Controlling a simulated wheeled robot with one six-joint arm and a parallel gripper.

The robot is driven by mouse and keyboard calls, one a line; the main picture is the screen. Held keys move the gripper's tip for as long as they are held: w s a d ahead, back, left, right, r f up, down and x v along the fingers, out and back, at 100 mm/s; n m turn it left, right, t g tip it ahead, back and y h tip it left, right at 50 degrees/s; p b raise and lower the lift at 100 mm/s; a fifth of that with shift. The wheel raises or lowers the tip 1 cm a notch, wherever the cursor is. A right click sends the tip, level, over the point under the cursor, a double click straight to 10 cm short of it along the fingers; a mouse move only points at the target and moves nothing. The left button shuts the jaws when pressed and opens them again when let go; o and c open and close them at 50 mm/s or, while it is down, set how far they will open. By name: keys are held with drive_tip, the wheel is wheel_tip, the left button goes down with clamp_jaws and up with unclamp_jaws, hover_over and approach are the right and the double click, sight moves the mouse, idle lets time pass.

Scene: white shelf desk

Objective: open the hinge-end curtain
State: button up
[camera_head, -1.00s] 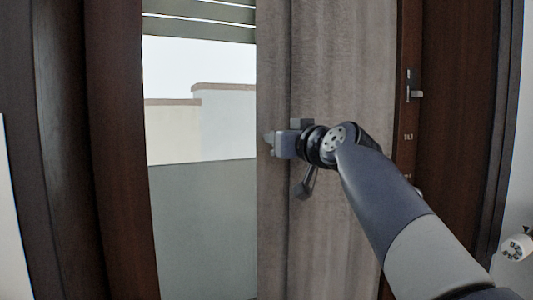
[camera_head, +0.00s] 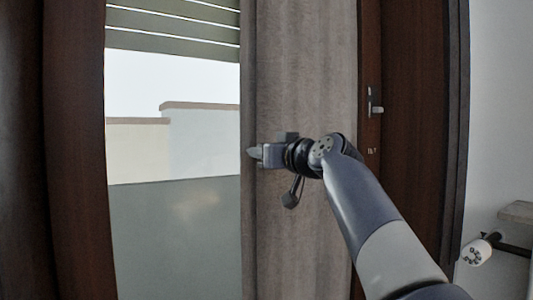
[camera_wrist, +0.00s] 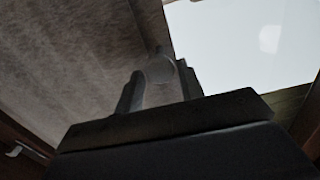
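The grey-brown curtain (camera_head: 310,70) hangs over the right part of the glazed opening in the head view. My gripper (camera_head: 253,153) is at the curtain's left edge, about mid-height, and points left. Its fingers look closed on a fold of cloth at that edge; the arm hides part of the cloth behind it. In the wrist view, my gripper (camera_wrist: 160,72) has its fingers close together, with the curtain (camera_wrist: 70,55) at left and bright glass at right. The contact itself is dim and hard to make out.
Uncovered glass (camera_head: 170,230) lies left of the curtain, below a slatted shutter (camera_head: 175,25). Dark wooden frame (camera_head: 75,150) stands at left. A dark door panel with a handle (camera_head: 374,103) stands at right. A white round fitting (camera_head: 476,253) is at lower right.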

drive_tip(key=shift+o, duration=1.4)
drive_tip(key=shift+s, duration=0.1)
drive_tip(key=b+v, duration=0.2)
drive_tip(key=v, duration=0.8)
drive_tip(key=shift+s+d, duration=0.25)
drive_tip(key=shift+d, duration=0.05)
drive_tip(key=a+p+x, duration=0.1)
drive_tip(key=p+x, duration=0.1)
drive_tip(key=x, duration=0.8)
drive_tip(key=shift+a, duration=0.15)
drive_tip(key=shift+w, duration=0.1)
